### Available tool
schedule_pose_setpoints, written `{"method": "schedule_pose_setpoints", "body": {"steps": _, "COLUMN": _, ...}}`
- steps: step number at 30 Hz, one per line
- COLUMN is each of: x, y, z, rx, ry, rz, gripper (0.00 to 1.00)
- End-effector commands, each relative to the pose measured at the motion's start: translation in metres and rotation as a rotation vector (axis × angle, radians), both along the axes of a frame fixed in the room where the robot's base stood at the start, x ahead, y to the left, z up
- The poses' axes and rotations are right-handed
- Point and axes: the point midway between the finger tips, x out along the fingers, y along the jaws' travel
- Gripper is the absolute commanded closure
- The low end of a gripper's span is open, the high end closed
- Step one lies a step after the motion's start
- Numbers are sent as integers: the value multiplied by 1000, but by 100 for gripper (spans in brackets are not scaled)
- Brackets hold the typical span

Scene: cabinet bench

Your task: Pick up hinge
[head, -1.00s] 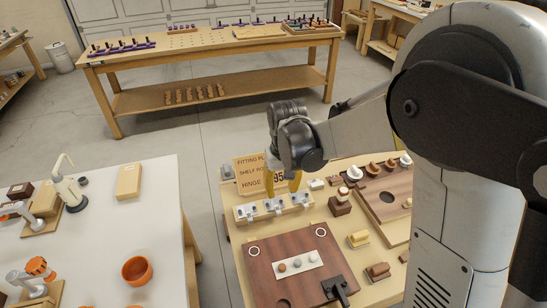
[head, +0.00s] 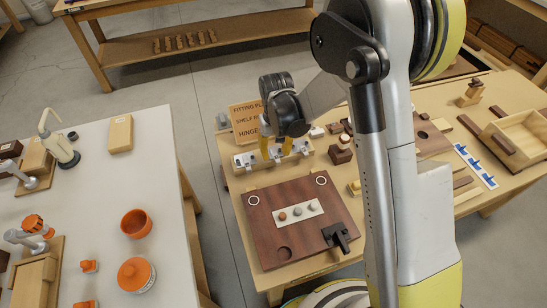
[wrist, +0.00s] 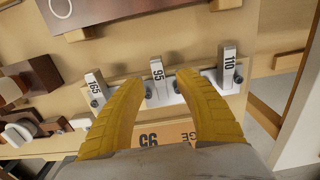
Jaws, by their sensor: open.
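Three metal hinges stand in a row on a pale wooden rack (head: 242,170) in the head view. In the wrist view they carry the labels 165 (wrist: 95,84), 95 (wrist: 157,72) and 110 (wrist: 229,62). My gripper (wrist: 161,84) has yellow fingers, open and apart. The hinge labelled 95 shows in the gap between the fingertips, and I cannot tell whether they touch it. In the head view my gripper (head: 275,156) points down over the middle of the rack, and its fingers partly hide the middle hinge.
A sign (head: 245,118) with "HINGE" stands behind the rack. A dark wooden board (head: 270,235) with a white strip and a black clamp (head: 340,236) lies in front. Small wooden pieces (head: 341,155) lie right of the rack. A white table (head: 90,200) stands left across a gap.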

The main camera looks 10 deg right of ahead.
Motion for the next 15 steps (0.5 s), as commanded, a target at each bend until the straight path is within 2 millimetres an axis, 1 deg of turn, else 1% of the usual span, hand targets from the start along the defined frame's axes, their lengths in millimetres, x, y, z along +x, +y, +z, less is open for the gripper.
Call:
{"method": "schedule_pose_setpoints", "body": {"steps": 1, "x": 0, "y": 0, "z": -11, "rx": 0, "ry": 0, "rz": 0, "gripper": 60}}
{"method": "schedule_pose_setpoints", "body": {"steps": 3, "x": 0, "y": 0, "z": -17, "rx": 0, "ry": 0, "rz": 0, "gripper": 60}}
{"method": "schedule_pose_setpoints", "body": {"steps": 9, "x": 0, "y": 0, "z": -16, "rx": 0, "ry": 0, "rz": 0, "gripper": 60}}
{"method": "schedule_pose_setpoints", "body": {"steps": 10, "x": 0, "y": 0, "z": -16, "rx": 0, "ry": 0, "rz": 0, "gripper": 65}}
{"method": "schedule_pose_setpoints", "body": {"steps": 11, "x": 0, "y": 0, "z": -16, "rx": 0, "ry": 0, "rz": 0, "gripper": 74}}
{"method": "schedule_pose_setpoints", "body": {"steps": 12, "x": 0, "y": 0, "z": -16, "rx": 0, "ry": 0, "rz": 0, "gripper": 86}}
{"method": "schedule_pose_setpoints", "body": {"steps": 13, "x": 0, "y": 0, "z": -16, "rx": 0, "ry": 0, "rz": 0, "gripper": 95}}
{"method": "schedule_pose_setpoints", "body": {"steps": 14, "x": 0, "y": 0, "z": -16, "rx": 0, "ry": 0, "rz": 0, "gripper": 100}}
{"method": "schedule_pose_setpoints", "body": {"steps": 15, "x": 0, "y": 0, "z": -16, "rx": 0, "ry": 0, "rz": 0, "gripper": 100}}
